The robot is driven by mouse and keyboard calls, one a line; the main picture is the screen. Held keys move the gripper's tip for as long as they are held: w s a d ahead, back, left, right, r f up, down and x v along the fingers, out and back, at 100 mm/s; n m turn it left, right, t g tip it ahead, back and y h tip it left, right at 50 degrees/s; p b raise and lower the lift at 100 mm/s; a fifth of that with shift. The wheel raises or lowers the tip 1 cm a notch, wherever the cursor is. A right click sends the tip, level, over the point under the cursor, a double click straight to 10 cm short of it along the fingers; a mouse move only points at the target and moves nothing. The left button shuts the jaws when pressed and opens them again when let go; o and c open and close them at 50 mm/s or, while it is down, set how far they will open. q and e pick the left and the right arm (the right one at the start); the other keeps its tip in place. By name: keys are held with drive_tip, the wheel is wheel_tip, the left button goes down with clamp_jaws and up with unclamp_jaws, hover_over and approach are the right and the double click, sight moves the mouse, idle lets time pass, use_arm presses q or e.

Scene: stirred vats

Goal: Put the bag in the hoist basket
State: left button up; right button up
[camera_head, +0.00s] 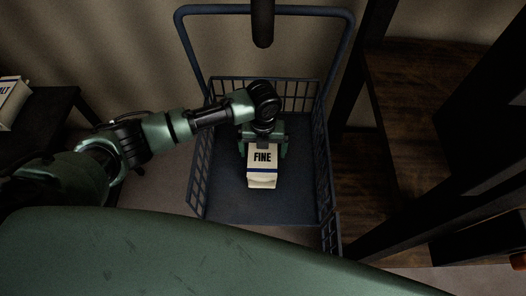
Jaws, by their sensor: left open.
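The bag (262,167) is a small white block-shaped pack with a dark blue band and the word FINE. It appears inside the hoist basket, over its floor; I cannot tell for certain that its base touches the floor. The hoist basket (300,200) is dark blue with barred sides, a flat floor and a tall tube handle. My left gripper (264,146) reaches in from the left and is at the bag's far end, its open fingers on either side of it. My right gripper is not in view.
A dark table (52,118) at the left bears another white pack (10,100). A wooden shelf unit with dark posts (420,110) stands close on the right. A dark hanging rod (262,22) comes down above the basket. The basket floor around the bag is clear.

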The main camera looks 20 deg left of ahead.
use_arm(q)
wheel_tip(320, 180, up, 11)
drive_tip(key=shift+f, duration=0.2)
idle(0.3)
